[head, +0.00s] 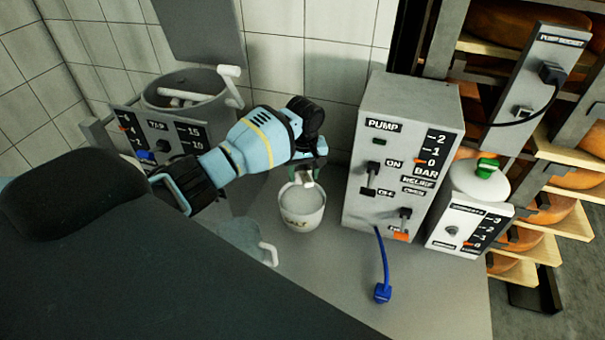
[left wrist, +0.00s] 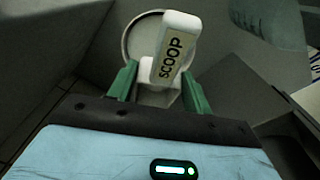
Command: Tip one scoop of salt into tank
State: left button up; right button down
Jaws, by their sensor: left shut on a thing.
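My left gripper (head: 308,173) is over the salt tub (head: 298,218), a white bucket with dark lettering and pale contents, on the grey bench. Its green fingers are shut on the white scoop (head: 305,181). In the left wrist view, the scoop's handle (left wrist: 170,58), lettered SCOOP, stands between the fingers (left wrist: 157,90), with the tub's round rim (left wrist: 127,40) behind it. Whether the scoop's bowl is loaded is hidden. A round grey open vessel (head: 165,98), perhaps the tank, stands at the back left behind a TAP panel. My right gripper is not in view.
A grey pump box (head: 395,150) stands just right of the tub, with a blue plug (head: 382,292) on the bench before it. A grey jug (head: 245,240) stands in front of the tub. A white unit (head: 465,222) and cheese shelves (head: 550,145) are at the right.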

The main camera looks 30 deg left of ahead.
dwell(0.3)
pick_arm(q)
jog(key=s+d+r+m, duration=0.4)
jog(key=s+d+r, duration=0.1)
jog(key=d+r, duration=0.25)
jog(key=s+d+r+m, duration=0.2)
jog(key=s, duration=0.4)
jog(key=s+d+r+m, duration=0.2)
jog(key=s, duration=0.4)
jog(key=shift+s+d+r+m, duration=0.25)
jog(key=shift+s+r+m, duration=0.05)
jog(key=shift+s, duration=0.05)
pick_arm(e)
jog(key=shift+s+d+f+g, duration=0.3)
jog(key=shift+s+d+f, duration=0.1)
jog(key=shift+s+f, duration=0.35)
